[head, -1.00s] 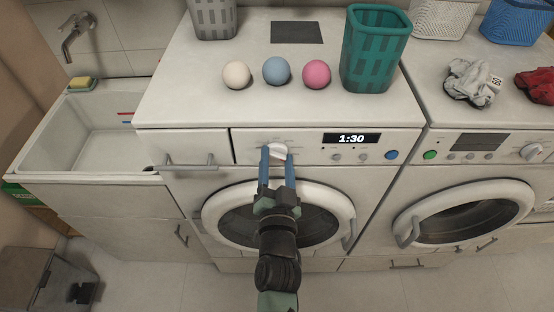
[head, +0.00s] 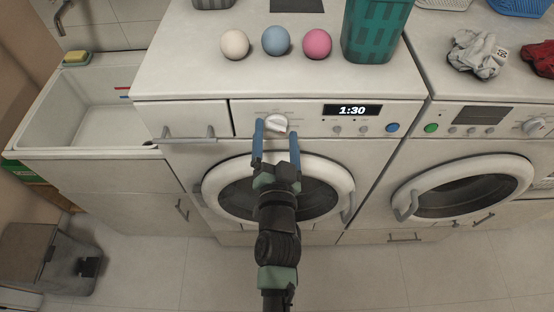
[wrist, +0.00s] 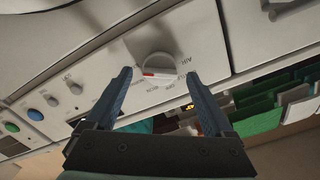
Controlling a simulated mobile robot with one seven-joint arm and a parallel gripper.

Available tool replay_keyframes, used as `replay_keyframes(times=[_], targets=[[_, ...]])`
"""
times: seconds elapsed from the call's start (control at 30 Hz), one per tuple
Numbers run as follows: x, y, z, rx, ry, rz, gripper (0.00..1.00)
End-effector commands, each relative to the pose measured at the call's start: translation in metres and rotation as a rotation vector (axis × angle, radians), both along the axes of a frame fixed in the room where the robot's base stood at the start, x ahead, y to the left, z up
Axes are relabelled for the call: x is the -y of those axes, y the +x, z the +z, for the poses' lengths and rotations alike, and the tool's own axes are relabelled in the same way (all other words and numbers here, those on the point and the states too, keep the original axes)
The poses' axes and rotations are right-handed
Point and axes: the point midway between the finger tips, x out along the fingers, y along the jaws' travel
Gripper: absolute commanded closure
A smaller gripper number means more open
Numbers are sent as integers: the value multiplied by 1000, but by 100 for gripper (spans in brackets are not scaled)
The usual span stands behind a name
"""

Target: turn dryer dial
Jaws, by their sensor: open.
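The dryer dial (head: 275,123) is a white round knob on the control panel of the left machine, left of a display (head: 352,111) reading 1:30. In the wrist view the dial (wrist: 158,66) shows a red mark on its edge and printed labels around it. My gripper (head: 276,138) is open, with its two blue fingers spread just below and to either side of the dial. In the wrist view the fingertips (wrist: 158,72) stand apart with a gap on both sides of the dial. Nothing is held.
White, blue and pink balls (head: 276,41) and a green basket (head: 377,30) stand on the machine top. A second machine (head: 465,185) is at right, with a grey cloth (head: 478,52) on top. A sink (head: 82,108) is at left.

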Motion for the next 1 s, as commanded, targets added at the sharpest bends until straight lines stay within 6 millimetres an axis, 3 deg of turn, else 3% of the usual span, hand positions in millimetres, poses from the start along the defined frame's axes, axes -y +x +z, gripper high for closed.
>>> replay_keyframes(times=[0.6,1.0], targets=[[0,-105,-3,-3,0,1,13],[0,-122,0,-1,0,-1,13]])
